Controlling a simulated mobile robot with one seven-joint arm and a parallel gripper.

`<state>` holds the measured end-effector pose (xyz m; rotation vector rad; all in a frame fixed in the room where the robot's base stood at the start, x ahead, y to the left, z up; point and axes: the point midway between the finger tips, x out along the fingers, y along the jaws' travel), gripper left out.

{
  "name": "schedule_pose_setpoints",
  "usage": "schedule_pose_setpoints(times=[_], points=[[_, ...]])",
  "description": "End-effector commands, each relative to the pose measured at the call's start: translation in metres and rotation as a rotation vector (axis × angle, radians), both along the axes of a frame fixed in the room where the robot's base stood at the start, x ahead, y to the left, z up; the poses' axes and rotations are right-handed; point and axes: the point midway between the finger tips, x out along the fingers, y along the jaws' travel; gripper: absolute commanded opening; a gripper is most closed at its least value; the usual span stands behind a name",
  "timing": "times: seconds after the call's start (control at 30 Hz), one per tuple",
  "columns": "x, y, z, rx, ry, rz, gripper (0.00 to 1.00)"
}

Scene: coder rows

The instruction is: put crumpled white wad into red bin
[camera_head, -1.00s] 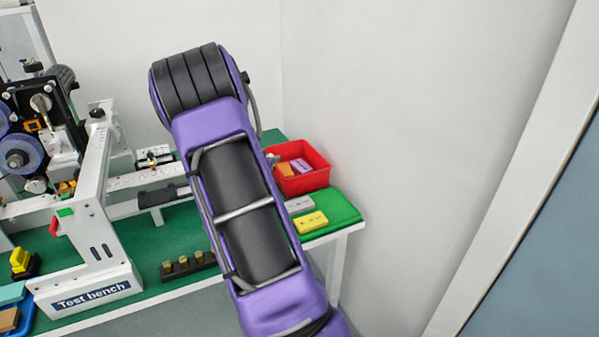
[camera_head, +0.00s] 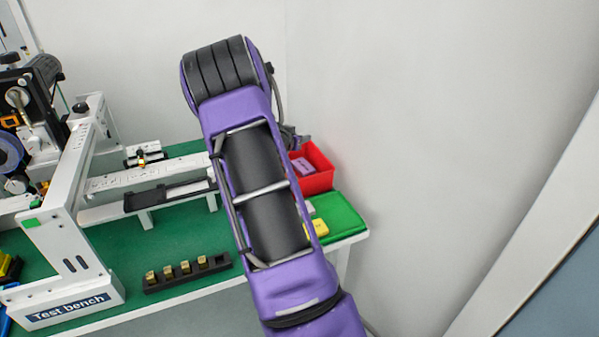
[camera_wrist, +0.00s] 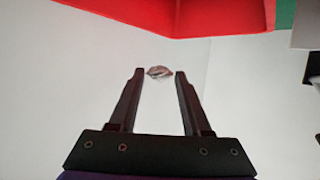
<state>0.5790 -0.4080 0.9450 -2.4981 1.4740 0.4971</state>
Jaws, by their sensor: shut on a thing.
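The crumpled white wad (camera_wrist: 158,72) is small and greyish white, between the tips of my gripper (camera_wrist: 156,75) in the wrist view. My gripper is shut on it. The red bin (camera_wrist: 225,22) fills the top of the wrist view, just beyond the fingertips; the wad appears below its edge, not over its inside. In the head view the red bin (camera_head: 318,182) stands at the right end of the green bench, partly behind my arm. The wad is hidden by my arm in the head view.
A purple block (camera_head: 302,166) lies in the bin. A green board (camera_head: 340,214) with a yellow block (camera_head: 320,228) lies in front of it. A black holder with brass pieces (camera_head: 187,272) and a white test frame (camera_head: 65,240) stand to the left. A wall rises behind.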

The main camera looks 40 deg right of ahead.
Motion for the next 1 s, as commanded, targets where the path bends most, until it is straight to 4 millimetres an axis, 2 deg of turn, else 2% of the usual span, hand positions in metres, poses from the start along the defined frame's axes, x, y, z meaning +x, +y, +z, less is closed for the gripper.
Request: schedule_pose_setpoints(times=[0.5, 0.87, 0.9, 1.0], points=[[0.000, 0.000, -0.055, 0.001, 0.000, 0.001, 0.00], [0.000, 0.001, -0.058, 0.000, -0.001, 0.002, 0.00], [0.000, 0.001, -0.058, 0.000, 0.000, 0.001, 0.52], [0.000, 0.001, -0.058, 0.000, 0.000, 0.001, 0.70]])
